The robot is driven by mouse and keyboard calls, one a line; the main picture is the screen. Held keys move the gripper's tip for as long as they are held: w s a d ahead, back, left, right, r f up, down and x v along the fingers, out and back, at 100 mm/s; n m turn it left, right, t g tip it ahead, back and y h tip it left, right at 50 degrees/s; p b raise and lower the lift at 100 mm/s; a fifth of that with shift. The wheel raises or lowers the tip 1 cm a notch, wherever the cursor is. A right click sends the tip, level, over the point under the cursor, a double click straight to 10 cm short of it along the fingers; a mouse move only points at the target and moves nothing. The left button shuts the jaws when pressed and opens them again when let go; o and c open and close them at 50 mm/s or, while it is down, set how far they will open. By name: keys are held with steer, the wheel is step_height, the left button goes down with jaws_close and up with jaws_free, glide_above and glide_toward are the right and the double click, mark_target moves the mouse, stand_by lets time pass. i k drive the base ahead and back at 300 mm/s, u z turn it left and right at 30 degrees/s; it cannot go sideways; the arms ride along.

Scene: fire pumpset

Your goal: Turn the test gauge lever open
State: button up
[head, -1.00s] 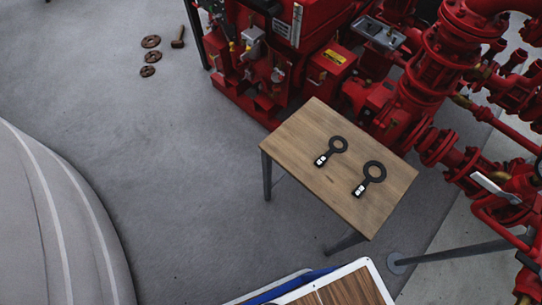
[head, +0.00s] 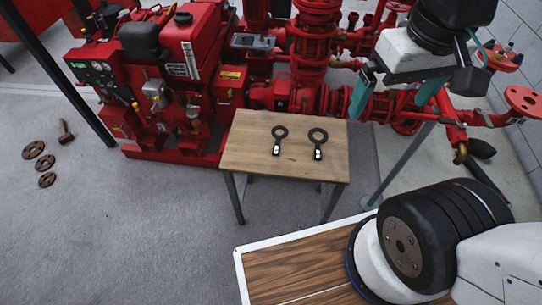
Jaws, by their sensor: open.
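My gripper (head: 390,110) is at the upper right of the head view, in front of the red pipework. Its two teal fingers are spread apart with nothing between them. I cannot pick out the test gauge lever for certain. My gripper and wrist hide part of the red pipes (head: 378,104) behind them. A red pipe with a brass-coloured fitting (head: 461,152) runs to the right, below and beyond the gripper. Small fittings (head: 510,46) at the far upper right are too small to tell apart.
A wooden table (head: 245,160) holds two black ring-shaped tools (head: 279,140) (head: 318,143). A red engine set (head: 190,45) stands behind it. Rusty discs (head: 46,163) and a hammer (head: 65,131) lie on the floor at left. Open floor (head: 120,220) lies in front.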

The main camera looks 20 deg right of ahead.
mark_target(404, 86)
steer(key=z, duration=3.3)
steer(key=i, duration=0.6)
steer(key=u, duration=3.15)
